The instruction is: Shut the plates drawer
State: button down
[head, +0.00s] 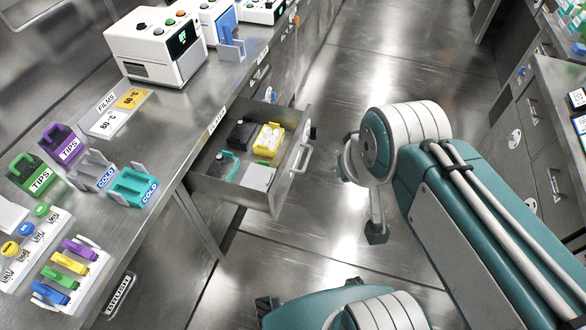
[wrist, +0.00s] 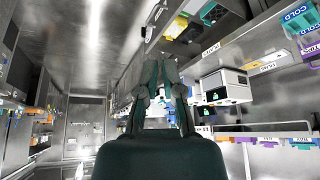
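The open drawer (head: 275,193) is pulled well out from under the left counter in the head view. Its handle (head: 301,157) is on its front panel, facing my arm. A small label (head: 217,119) on the counter edge above it is hard to read. The drawer also shows at the top of the wrist view (wrist: 172,32). My gripper (wrist: 157,62) shows in the wrist view with its fingertips close together and nothing visible between them. In the head view my gripper cannot be made out clearly; my arm is right of the drawer, apart from the handle.
The drawer holds a yellow box (head: 268,140), a black box (head: 242,134), a teal item and a grey flat item (head: 258,177). A white instrument (head: 157,46) and coloured racks stand on the counter (head: 175,130). Clear floor (head: 300,255) lies before the drawer; another counter is at right.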

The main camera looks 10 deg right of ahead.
jog(key=w+f+m+g+y, duration=0.3)
jog(key=w+f+m+y, duration=0.3)
jog(key=f, duration=0.4)
jog(key=w+f+m+g+y, duration=0.45)
jog(key=w+f, duration=0.35)
jog(key=f, duration=0.2)
jog(key=m+t+y, duration=0.5)
jog(key=m+t, duration=0.6)
jog(key=m, duration=0.2)
send_near(281, 190)
jog(key=x, duration=0.7)
jog(key=shift+w+a+r, duration=0.1)
jog(key=shift+w+a, duration=0.1)
jog(key=shift+a, duration=0.15)
